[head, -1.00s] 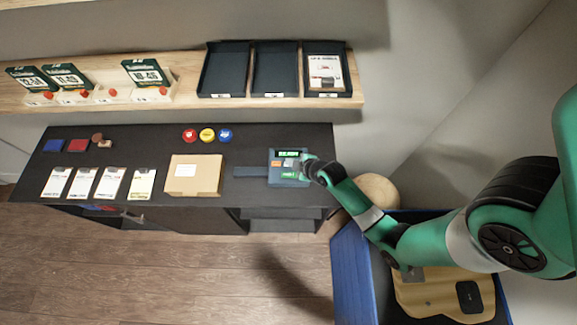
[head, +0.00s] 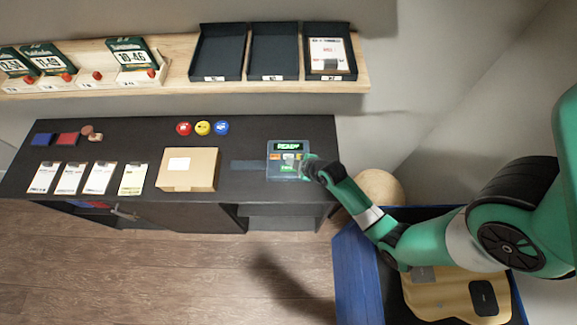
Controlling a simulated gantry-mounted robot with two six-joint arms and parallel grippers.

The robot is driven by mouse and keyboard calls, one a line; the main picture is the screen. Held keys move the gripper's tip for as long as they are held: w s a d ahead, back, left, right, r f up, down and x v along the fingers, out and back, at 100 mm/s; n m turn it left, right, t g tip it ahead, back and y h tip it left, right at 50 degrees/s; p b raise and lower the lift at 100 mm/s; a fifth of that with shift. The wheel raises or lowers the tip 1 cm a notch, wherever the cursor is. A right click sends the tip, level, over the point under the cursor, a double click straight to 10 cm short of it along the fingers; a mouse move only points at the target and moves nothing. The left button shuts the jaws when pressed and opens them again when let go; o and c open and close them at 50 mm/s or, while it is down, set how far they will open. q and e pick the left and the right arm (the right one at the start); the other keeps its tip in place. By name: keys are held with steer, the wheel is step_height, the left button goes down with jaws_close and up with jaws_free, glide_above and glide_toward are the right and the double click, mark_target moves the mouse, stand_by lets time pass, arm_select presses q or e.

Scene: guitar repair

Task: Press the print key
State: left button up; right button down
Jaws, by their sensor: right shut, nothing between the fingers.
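A small grey label printer (head: 274,172) sits near the right end of the dark counter. Its screen (head: 288,146) glows green and reads READY. Below the screen are several coloured keys; a green key (head: 287,168) is at the lower middle, with orange and pale ones above it. My right gripper (head: 306,172) comes in from the right and is shut and empty. Its tip is at the right side of the printer's key panel, beside the green key. I cannot tell whether it touches the panel. My left gripper is not in view.
A cardboard box (head: 200,172) and several white cards (head: 99,178) lie left on the counter (head: 240,207). Red, yellow (head: 203,128) and blue round pieces stand behind. Dark trays (head: 273,52) sit on the shelf above. A blue-sided case (head: 357,270) stands below my right arm.

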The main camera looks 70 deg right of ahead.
mark_target(287, 165)
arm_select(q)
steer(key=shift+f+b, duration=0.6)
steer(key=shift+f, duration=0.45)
arm_select(e)
steer(key=shift+f, duration=1.25)
arm_select(q)
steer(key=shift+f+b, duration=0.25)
steer(key=shift+b, duration=0.05)
arm_select(e)
steer(key=shift+f, duration=0.4)
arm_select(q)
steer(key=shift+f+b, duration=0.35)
arm_select(e)
steer(key=shift+f, duration=0.45)
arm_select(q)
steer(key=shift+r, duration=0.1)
arm_select(e)
steer(key=shift+r, duration=0.1)
arm_select(q)
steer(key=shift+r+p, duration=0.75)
steer(key=shift+p, duration=0.15)
arm_select(e)
steer(key=shift+r, duration=0.75)
step_height(287, 165, up, 5)
steer(key=p, duration=0.5)
steer(key=shift+r, duration=0.1)
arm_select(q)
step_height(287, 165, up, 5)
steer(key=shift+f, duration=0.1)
